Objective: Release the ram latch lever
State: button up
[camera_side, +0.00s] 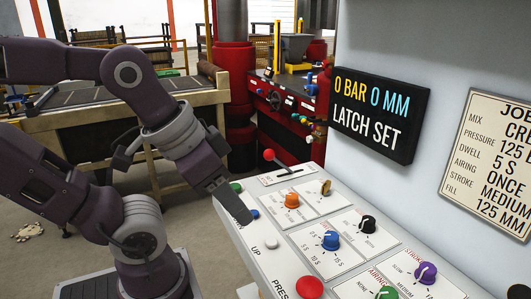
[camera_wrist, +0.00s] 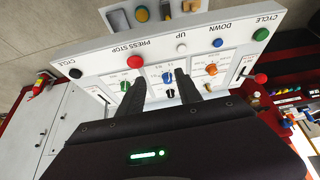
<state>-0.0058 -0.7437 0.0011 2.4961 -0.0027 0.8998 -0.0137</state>
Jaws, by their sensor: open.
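A lever with a red ball knob (camera_side: 268,155) stands on a slotted plate at the far end of the sloping control panel (camera_side: 240,228); its label is too small to read. The lever's red knob also shows in the wrist view (camera_wrist: 261,78), to the right of my fingers. My gripper (camera_side: 236,207) is over the panel's left edge, in front of the lever and apart from it. In the wrist view my gripper (camera_wrist: 160,82) is open, with nothing between its fingers. A black display (camera_side: 380,115) reads "0 BAR 0 MM LATCH SET".
Orange (camera_side: 291,200), blue (camera_side: 330,240), black and purple knobs stand up from the panel. A red stop button (camera_side: 309,287) and a white button (camera_side: 270,242) lie along its near edge. A black ball knob (camera_wrist: 75,73) is at the panel's other end. A wall rises behind.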

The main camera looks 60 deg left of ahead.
jog(key=w+a+n, duration=0.1)
jog(key=n, duration=0.1)
jog(key=w+a+r+n, duration=0.1)
jog(key=w+n, duration=0.1)
jog(key=w+a+n, duration=0.1)
jog(key=w+n, duration=0.1)
jog(key=shift+r+g, duration=0.2)
jog(key=shift+g, duration=0.1)
jog(key=c, duration=0.7)
jog(key=w+a+n, duration=0.1)
jog(key=n, duration=0.1)
jog(key=w+a+n, duration=0.3)
jog(key=n, duration=0.1)
jog(key=shift+w+a+r+n+g, duration=0.15)
jog(key=shift+w+a+n+g, duration=0.15)
jog(key=shift+n, duration=0.1)
grip_shut()
jog(key=w+a+f+n, duration=0.2)
jog(key=a+f+n, duration=0.1)
jog(key=a+n, duration=0.7)
jog(key=w+a+f+n, duration=0.1)
jog(key=a+f+n, duration=0.2)
jog(key=a+n, duration=0.8)
jog(key=a, duration=0.4)
jog(key=shift+w+g+y, duration=0.4)
